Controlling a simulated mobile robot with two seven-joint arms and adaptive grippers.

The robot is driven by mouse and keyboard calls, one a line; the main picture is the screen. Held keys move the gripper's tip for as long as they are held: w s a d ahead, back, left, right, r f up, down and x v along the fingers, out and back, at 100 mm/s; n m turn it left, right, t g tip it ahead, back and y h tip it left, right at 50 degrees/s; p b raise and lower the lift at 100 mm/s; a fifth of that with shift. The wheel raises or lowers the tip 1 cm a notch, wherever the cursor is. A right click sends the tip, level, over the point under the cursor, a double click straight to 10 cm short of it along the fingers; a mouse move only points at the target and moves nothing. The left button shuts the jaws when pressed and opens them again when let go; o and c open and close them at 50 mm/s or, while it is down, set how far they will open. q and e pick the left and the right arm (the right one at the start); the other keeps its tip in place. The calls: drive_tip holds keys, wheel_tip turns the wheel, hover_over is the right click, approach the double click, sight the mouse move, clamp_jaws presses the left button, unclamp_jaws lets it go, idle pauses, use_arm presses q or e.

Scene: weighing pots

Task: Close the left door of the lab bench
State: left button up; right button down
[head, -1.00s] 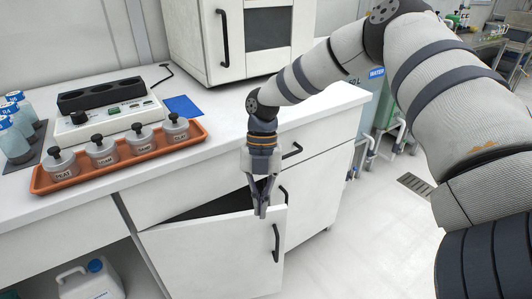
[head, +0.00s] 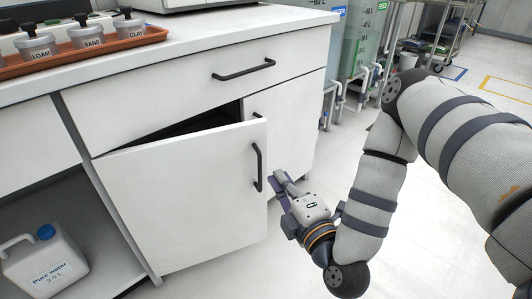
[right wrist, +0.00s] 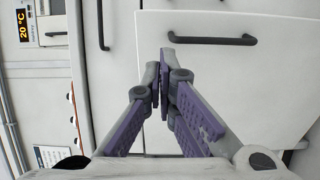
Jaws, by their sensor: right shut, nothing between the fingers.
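The left door (head: 185,195) of the lab bench (head: 215,50) stands ajar in the head view, with a dark gap above its top edge. Its black handle (head: 257,167) is near its free right edge. My right gripper (head: 279,178) is shut and empty, just right of the handle, on the outer side of the door; I cannot tell whether it touches. In the right wrist view, the shut purple-padded fingers (right wrist: 165,62) point at a white panel (right wrist: 250,85) with a black handle. My left gripper is not in view.
A drawer (head: 180,85) sits above the doors, and the right door (head: 292,115) is beside the left one. An orange tray (head: 110,45) with labelled pots stands on the bench. A white jug (head: 45,265) stands in the open bay at left.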

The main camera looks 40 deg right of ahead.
sight(252, 138)
drive_tip(key=b+x, duration=0.4)
drive_tip(key=x, duration=0.9)
drive_tip(key=shift+f, duration=0.1)
drive_tip(key=shift+w, duration=0.45)
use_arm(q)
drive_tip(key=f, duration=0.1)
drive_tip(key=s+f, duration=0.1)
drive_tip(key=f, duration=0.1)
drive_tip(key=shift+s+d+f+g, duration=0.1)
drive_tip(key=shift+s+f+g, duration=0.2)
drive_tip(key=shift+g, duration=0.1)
